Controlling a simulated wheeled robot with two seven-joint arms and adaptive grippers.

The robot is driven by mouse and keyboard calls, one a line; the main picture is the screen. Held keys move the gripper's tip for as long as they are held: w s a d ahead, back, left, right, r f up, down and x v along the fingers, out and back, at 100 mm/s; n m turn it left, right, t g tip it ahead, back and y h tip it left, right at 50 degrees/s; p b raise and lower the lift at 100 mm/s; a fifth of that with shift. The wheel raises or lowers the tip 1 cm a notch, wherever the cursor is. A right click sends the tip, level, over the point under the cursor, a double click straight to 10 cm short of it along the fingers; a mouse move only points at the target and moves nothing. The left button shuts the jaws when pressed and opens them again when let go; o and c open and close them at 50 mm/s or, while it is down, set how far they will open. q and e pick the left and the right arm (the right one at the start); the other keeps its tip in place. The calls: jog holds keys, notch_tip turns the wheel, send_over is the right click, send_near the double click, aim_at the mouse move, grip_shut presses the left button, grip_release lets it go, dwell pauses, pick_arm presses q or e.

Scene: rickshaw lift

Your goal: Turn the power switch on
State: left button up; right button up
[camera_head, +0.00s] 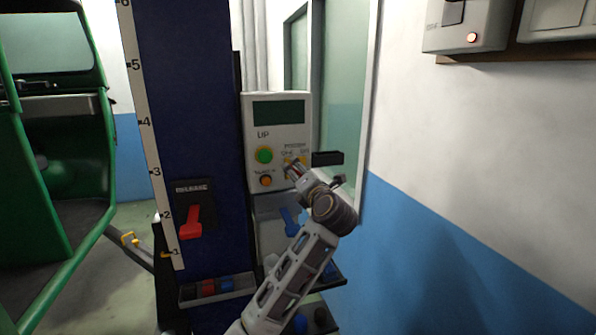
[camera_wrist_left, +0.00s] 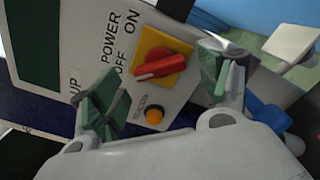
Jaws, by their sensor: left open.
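The power switch is a red knob (camera_wrist_left: 160,66) on a yellow square plate, beside the labels POWER, OFF and ON. Its white mark is at the end nearer OFF. The switch sits on the grey control panel (camera_head: 280,112), where my gripper partly covers it in the head view. My left gripper (camera_head: 292,168) is at the panel's lower right. In the left wrist view my left gripper (camera_wrist_left: 163,88) is open, its green-padded fingers on either side of the knob. I cannot tell whether they touch it. My right gripper is not in view.
A green button (camera_head: 264,155) and an orange button (camera_head: 266,180) are on the panel's left. A red release lever (camera_head: 191,222) is on the blue column (camera_head: 185,110). A black bar (camera_head: 327,158) sticks out right of the panel. A green vehicle (camera_head: 40,190) stands left.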

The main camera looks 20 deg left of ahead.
aim_at(299, 173)
pick_arm(q)
jog(key=shift+x, duration=1.55)
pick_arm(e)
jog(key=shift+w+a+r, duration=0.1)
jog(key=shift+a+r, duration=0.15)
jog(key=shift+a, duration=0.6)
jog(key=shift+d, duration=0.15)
pick_arm(q)
jog(key=c, duration=1)
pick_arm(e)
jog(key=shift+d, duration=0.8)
